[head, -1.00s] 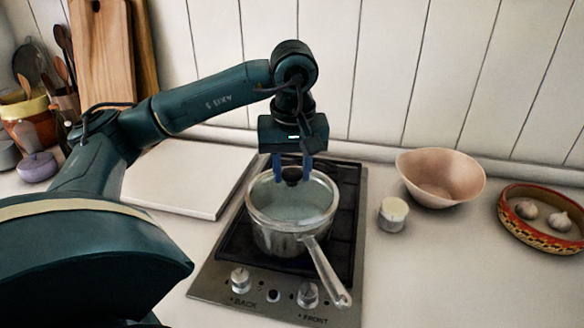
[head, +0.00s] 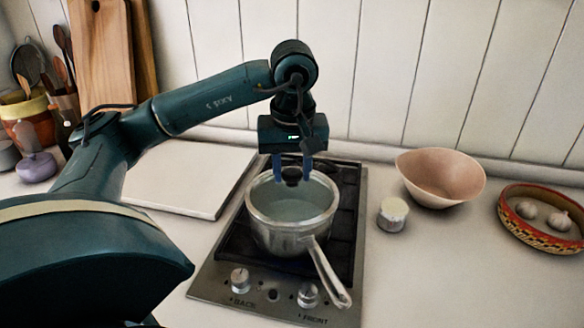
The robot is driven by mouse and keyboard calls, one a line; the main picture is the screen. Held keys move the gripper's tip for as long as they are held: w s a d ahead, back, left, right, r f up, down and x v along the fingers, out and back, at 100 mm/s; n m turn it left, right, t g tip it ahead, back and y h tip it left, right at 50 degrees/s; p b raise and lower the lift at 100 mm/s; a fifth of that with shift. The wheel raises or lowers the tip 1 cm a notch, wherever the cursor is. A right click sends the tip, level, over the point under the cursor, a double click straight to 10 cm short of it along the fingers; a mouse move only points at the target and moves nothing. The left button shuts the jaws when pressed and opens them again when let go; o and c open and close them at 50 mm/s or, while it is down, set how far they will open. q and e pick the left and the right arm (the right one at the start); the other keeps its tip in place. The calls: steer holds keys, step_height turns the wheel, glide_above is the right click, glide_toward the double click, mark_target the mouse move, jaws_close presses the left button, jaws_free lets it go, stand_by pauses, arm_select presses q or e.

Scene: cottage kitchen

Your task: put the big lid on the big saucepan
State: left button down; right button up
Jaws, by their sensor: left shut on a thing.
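The big saucepan (head: 290,240) is a silver metal pan standing on the hob, its long handle pointing toward the front right. The big lid (head: 292,207) looks like glass with a dark knob (head: 291,175); it lies over the pan's mouth, and I cannot tell whether it is fully seated on the rim. My left gripper (head: 292,172) comes from above with its blue fingers either side of the knob, shut on it. My right gripper is not in view.
The hob (head: 228,283) has knobs along its front. A white board (head: 185,180) lies to its left. A small lidded jar (head: 393,214), a pink bowl (head: 440,178) and a patterned dish with garlic (head: 507,218) stand to the right.

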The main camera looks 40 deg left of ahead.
arm_select(q)
steer(key=shift+f+b, duration=0.35)
steer(key=shift+f, duration=0.1)
steer(key=c, duration=1.2)
jaws_free()
